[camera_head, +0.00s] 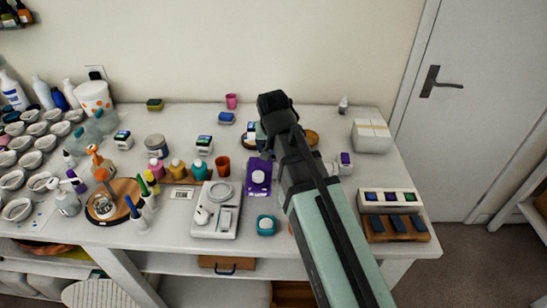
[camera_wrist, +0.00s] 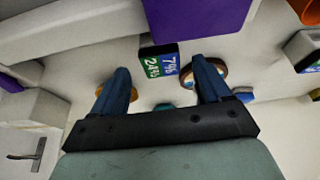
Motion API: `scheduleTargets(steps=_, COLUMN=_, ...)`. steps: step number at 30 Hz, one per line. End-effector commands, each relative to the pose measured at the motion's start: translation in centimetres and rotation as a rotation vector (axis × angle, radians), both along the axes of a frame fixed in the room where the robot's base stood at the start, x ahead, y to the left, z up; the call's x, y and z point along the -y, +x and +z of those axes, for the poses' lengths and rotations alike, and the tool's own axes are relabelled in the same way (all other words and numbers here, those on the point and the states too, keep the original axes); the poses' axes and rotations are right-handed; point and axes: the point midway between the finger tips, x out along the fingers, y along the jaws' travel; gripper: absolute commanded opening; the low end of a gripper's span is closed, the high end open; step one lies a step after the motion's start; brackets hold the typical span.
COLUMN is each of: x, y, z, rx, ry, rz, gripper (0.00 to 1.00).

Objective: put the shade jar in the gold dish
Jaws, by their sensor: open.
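The gold dish (camera_head: 313,137) lies at the back of the table, just right of my gripper in the head view. In the wrist view, the gold dish (camera_wrist: 101,90) is partly hidden behind the left finger. My gripper (camera_wrist: 160,85) is open and empty, with its fingers apart above the back of the table. A small teal thing (camera_wrist: 164,107) shows low between the fingers, mostly hidden. Which thing is the shade jar I cannot tell for sure. A teal jar (camera_head: 266,225) stands near the table's front edge.
A dark box with a bright display (camera_wrist: 158,62) and a brown-rimmed dish (camera_wrist: 217,72) are close to the fingers. The left side is crowded with cups and bottles.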

Motion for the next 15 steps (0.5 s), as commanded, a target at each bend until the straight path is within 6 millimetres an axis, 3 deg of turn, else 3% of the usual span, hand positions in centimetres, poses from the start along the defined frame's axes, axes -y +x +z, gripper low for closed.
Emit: scheduleTargets(steps=15, x=-0.2, y=1.6, z=-4.5, rx=-0.001, ry=0.000, rz=0.000, gripper=0.77)
